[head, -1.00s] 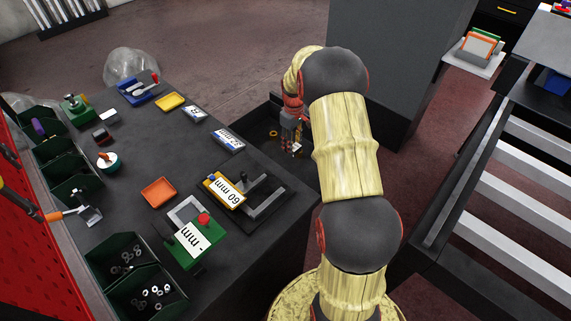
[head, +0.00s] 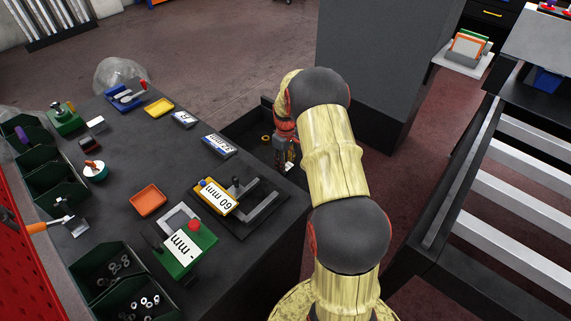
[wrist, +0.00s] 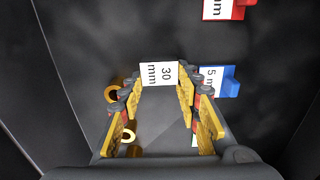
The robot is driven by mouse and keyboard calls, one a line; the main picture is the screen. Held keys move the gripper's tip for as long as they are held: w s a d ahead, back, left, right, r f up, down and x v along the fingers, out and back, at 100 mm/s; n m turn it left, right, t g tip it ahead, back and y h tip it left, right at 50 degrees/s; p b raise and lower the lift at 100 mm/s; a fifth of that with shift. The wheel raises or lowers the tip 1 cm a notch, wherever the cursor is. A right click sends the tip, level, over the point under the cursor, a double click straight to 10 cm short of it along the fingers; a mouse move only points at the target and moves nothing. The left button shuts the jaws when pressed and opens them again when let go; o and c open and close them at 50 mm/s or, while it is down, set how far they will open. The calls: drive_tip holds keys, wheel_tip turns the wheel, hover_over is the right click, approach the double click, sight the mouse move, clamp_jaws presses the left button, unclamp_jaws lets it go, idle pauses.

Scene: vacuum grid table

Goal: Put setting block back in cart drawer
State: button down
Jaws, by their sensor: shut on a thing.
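My gripper (head: 284,148) reaches down over the open dark cart drawer (head: 246,126) at the table's far right side in the head view. In the wrist view my gripper (wrist: 159,88) has its yellow fingers shut on the setting block (wrist: 160,73), which shows a white face marked 30 mm. The dark drawer floor (wrist: 110,35) lies below it. I cannot tell whether the block touches the floor. In the head view the block is mostly hidden by my gripper.
In the drawer, a blue block (wrist: 222,81) lies close right of the held block and a red block (wrist: 228,8) lies farther off. Gold rings (wrist: 112,95) lie left of my fingers. A tall grey cabinet (head: 375,70) stands beside the drawer.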

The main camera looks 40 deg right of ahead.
drive_tip(key=c, duration=1.6)
unclamp_jaws()
drive_tip(key=shift+f, duration=0.1)
drive_tip(key=shift+o, duration=0.2)
wheel_tip(320, 180, up, 12)
drive_tip(key=r+p, duration=0.1)
drive_tip(key=p, duration=0.3)
drive_tip(key=s+a+r+t, duration=0.1)
drive_tip(key=s+a+r, duration=0.2)
drive_tip(key=a+r, duration=0.65)
drive_tip(key=s+a+r+t, duration=0.1)
drive_tip(key=s+a+r, duration=0.2)
drive_tip(key=a+r, duration=0.65)
drive_tip(key=s+a+r+t, duration=0.1)
drive_tip(key=s+a+r, duration=0.2)
drive_tip(key=s+a, duration=0.3)
drive_tip(key=s+a+r+m+t, duration=0.1)
drive_tip(key=s+a, duration=0.6)
drive_tip(key=s, duration=0.7)
drive_tip(key=shift+s+a+r+m+t, duration=0.2)
drive_tip(key=shift+s+r+m+t, duration=0.1)
drive_tip(key=shift+r+t, duration=0.6)
